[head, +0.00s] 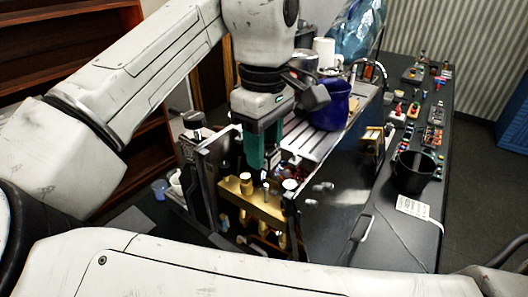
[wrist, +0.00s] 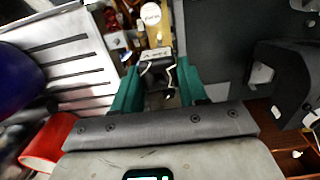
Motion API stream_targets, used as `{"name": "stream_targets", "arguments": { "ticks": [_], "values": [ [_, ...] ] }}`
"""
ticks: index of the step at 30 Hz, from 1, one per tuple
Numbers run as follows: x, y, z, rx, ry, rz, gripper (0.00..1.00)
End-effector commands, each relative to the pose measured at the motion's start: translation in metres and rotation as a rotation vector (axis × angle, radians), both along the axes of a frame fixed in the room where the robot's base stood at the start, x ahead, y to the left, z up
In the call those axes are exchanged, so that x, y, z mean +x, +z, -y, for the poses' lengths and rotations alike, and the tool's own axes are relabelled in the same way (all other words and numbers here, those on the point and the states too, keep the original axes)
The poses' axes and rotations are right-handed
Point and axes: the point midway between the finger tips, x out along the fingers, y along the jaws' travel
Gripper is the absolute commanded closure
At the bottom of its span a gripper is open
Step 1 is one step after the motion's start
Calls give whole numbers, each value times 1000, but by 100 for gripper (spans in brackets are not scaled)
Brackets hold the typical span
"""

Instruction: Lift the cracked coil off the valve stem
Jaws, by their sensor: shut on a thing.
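My gripper (head: 263,155) has green fingers pointing down above the brass valve block (head: 252,206) in the head view. In the wrist view my gripper (wrist: 157,80) is shut on the coil (wrist: 157,57), a small dark block with a pale lettered face and silvery bits below it. The crack cannot be made out. In the head view the fingers mostly hide the coil. A thin silvery stem (head: 265,178) shows on the block below the fingertips. I cannot tell whether the coil still surrounds a stem.
A blue pitcher (head: 329,105) stands on the slatted metal tray (head: 305,138) close to the right of the gripper. A black cup (head: 413,174) and several small parts are on the dark bench at right. Upright dark panels flank the valve block.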

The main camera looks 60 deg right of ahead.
Motion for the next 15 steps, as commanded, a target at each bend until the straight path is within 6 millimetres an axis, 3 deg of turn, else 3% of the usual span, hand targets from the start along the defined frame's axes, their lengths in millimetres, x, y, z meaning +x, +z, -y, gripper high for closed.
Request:
{"name": "stream_targets", "arguments": {
  "ticks": [15],
  "values": [
    [-2, 6, -9, 0, 1, -1, 91]
  ]
}}
